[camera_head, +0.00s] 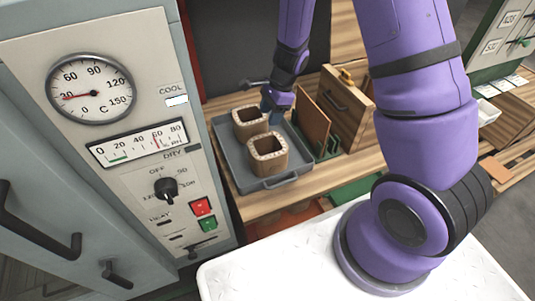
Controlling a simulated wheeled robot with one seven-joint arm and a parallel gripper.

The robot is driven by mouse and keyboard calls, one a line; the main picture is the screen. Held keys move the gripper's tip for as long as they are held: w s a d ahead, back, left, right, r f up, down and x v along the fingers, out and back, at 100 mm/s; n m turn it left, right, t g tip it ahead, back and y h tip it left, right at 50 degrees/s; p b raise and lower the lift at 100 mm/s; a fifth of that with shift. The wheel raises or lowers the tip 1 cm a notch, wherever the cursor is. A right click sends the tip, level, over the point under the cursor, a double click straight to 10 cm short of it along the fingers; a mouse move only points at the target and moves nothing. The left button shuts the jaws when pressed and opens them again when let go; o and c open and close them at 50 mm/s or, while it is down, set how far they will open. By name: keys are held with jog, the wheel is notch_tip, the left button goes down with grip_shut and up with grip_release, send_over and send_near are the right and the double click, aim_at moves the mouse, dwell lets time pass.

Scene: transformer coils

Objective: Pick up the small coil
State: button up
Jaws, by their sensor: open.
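Two tan, square-sided hollow coils stand upright on a grey tray (238,170). The nearer coil (268,158) looks larger. The farther coil (248,127) looks a little smaller, but distance may account for this, so I cannot tell which is the small coil. My gripper (270,110) points down at the back right of the tray, just right of the farther coil. Its fingers are small and partly hidden behind the coils. It is open, and I see nothing held in it.
The tray lies on a wooden bench (245,208). A grey oven cabinet (130,195) with gauges and knob rises on the left. My purple arm covers the right.

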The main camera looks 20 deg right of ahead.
aim_at(263, 135)
notch_tip(263, 135, down, 2)
jog(key=shift+d+f+m, duration=0.1)
jog(key=shift+m, duration=0.2)
jog(key=x, duration=0.4)
jog(key=shift+f, duration=0.2)
jog(key=shift+x, duration=3.05)
jog(key=shift+w+r, duration=0.1)
jog(key=shift+w, duration=0.05)
grip_shut()
